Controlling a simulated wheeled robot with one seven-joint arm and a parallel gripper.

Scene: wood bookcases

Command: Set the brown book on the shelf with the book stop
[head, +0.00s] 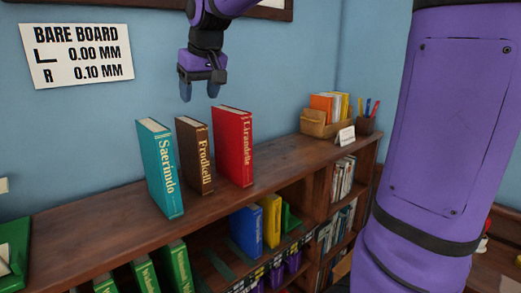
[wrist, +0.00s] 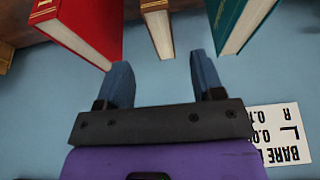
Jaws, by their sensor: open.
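The brown book (head: 195,156), lettered "Frodkelli", stands upright on the bookcase top between a teal book (head: 161,168) and a red book (head: 233,146). In the wrist view the brown book (wrist: 158,28) lies ahead of the gap between my fingers. My gripper (head: 199,91) is open and empty, above and behind the books, with its fingers pointing down. The fingers also show in the wrist view (wrist: 162,82), apart from every book. On the shelf below, a green piece that looks like the book stop (head: 289,219) stands right of a yellow book (head: 271,221) and a blue book (head: 246,232).
Several green books (head: 175,267) stand lower left. A wooden box of books (head: 322,124) and a pen cup (head: 366,125) stand at the far right of the bookcase top. A sign (head: 78,56) hangs on the blue wall. The top's left stretch (head: 90,213) is clear.

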